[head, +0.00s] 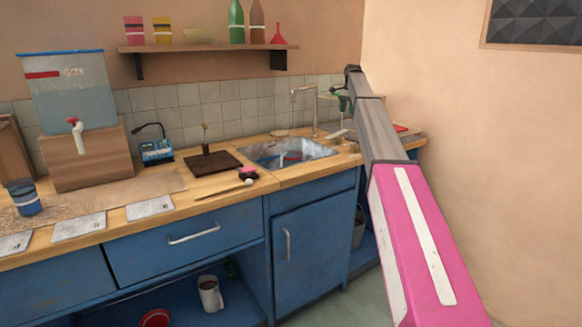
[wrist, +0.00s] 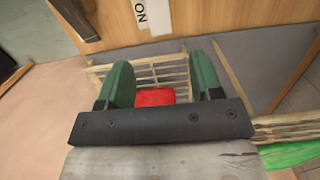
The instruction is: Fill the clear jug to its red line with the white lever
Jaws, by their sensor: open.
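My gripper (head: 341,101) is at the end of my outstretched arm, above the counter right of the sink. In the wrist view its green fingers (wrist: 158,75) stand apart with nothing held between them. A metal tap (head: 304,92) rises behind the sink (head: 262,150). No white lever is clear.
A red block-like thing (wrist: 155,97) shows beyond the fingers, by a pale slatted rack (wrist: 176,75). A dark board (head: 212,164), a blue device (head: 157,150) and a blue cup (head: 26,198) stand on the counter. A shelf (head: 205,46) hangs above.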

